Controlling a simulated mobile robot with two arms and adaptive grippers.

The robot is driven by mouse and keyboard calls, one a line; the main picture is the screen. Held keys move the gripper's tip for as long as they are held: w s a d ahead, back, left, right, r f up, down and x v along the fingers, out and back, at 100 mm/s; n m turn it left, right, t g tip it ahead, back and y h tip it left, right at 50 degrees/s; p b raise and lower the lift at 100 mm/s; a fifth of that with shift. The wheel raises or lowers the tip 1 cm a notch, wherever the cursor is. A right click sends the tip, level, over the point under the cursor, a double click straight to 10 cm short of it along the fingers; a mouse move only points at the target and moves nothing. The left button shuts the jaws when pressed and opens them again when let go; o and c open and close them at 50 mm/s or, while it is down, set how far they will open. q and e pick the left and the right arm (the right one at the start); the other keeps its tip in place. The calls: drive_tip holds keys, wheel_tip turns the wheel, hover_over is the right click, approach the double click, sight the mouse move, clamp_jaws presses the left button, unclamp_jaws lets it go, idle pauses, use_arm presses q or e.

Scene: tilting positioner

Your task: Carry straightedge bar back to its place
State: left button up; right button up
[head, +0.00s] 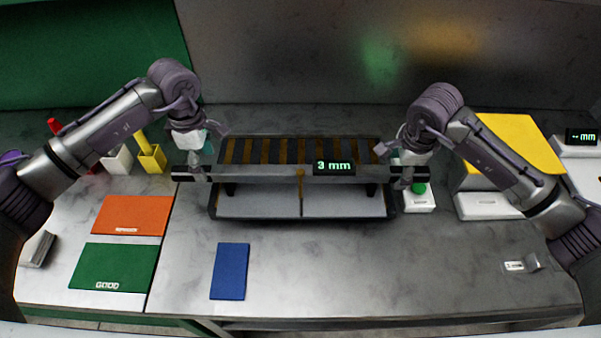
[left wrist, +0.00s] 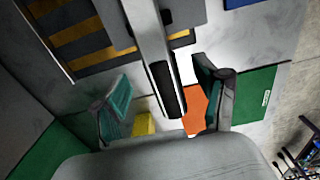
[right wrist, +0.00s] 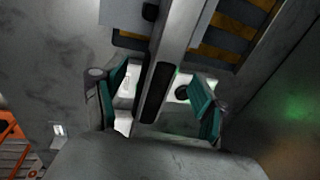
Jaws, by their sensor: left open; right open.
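The straightedge bar (head: 255,174) is a long grey bar with black ends and a display reading 3 mm. It lies level across the front of the striped positioner (head: 230,150). My left gripper (head: 203,150) is open at the bar's left end; in the left wrist view the black end (left wrist: 167,90) lies between the spread fingers (left wrist: 165,98). My right gripper (head: 397,155) is open at the right end; in the right wrist view the black end (right wrist: 155,92) lies between its fingers (right wrist: 157,100). Neither gripper visibly pinches the bar.
An orange mat (head: 130,214), a green GOOD mat (head: 112,268) and a blue plate (head: 230,271) lie on the table. A yellow holder (head: 152,159) stands behind left. A white box with a green button (head: 419,199) and a yellow block (head: 515,145) are at right. The front middle is mostly clear.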

sight(207, 168)
use_arm(q)
drive_tip(key=shift+f, duration=1.75)
use_arm(e)
drive_tip(key=shift+w+f, duration=0.2)
drive_tip(key=shift+f, duration=0.65)
drive_tip(key=shift+w+f, duration=0.15)
drive_tip(key=shift+f, duration=0.7)
use_arm(q)
clamp_jaws()
use_arm(e)
clamp_jaws()
